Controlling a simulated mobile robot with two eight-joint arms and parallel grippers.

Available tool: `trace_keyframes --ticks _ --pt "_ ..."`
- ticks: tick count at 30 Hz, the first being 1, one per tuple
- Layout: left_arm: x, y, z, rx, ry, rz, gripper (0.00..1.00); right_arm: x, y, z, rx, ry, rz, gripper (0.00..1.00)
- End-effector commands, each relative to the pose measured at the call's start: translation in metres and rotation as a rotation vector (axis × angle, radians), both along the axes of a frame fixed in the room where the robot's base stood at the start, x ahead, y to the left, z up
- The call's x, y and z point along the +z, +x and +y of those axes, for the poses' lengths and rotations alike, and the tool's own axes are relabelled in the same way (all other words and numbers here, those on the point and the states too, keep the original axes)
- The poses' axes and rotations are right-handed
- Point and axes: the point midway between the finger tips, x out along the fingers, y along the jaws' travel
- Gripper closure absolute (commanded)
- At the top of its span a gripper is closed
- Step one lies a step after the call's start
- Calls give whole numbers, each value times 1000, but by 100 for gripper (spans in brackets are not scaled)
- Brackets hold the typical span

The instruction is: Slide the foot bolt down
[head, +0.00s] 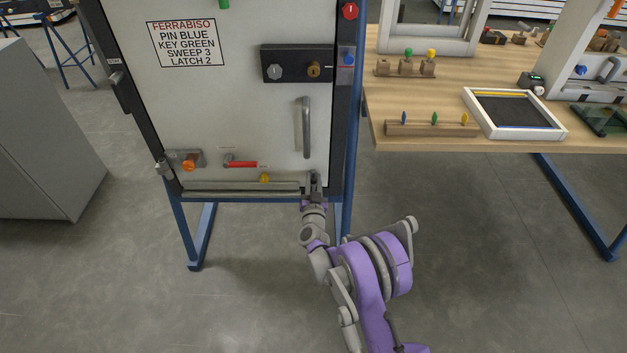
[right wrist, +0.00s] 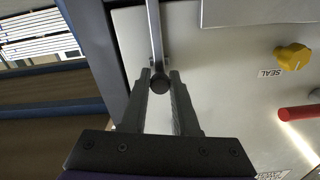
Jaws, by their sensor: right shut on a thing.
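The foot bolt is at the lower right corner of the pale door panel (head: 240,110). In the right wrist view it shows as a grey rod (right wrist: 155,35) with a dark round knob (right wrist: 160,85) at its end. My right gripper (head: 315,181) is at that corner, and in the right wrist view its two fingers (right wrist: 160,76) are closed on either side of the knob. In the head view the gripper covers most of the bolt. My left gripper is out of view.
A grey vertical handle (head: 306,128) is above my right gripper. A yellow knob (head: 264,178), a red lever (head: 242,164) and an orange knob (head: 189,163) are to its left. A wooden table (head: 450,75) with several small parts stands at the right.

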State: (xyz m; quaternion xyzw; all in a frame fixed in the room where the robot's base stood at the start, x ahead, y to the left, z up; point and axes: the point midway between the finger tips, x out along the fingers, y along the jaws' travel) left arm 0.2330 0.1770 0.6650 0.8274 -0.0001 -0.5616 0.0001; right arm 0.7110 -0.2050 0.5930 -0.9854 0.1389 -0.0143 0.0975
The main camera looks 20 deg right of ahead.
Motion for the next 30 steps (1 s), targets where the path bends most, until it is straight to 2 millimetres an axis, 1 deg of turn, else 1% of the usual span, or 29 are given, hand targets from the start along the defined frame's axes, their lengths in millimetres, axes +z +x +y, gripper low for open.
trace_keyframes --ticks 1,5,14,15,19,27,30 --pt "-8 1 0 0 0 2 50 -11 1 0 0 1 2 100" --pt "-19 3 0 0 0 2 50 -25 1 0 1 0 1 100" --pt "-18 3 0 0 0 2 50 -26 0 0 3 3 2 100" --pt "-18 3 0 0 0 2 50 -26 0 0 3 3 3 64" --pt "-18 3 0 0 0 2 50 -25 0 0 1 1 1 41" --pt "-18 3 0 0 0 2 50 -24 0 0 1 1 0 41" --pt "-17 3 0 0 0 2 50 -24 -5 2 1 1 0 41"
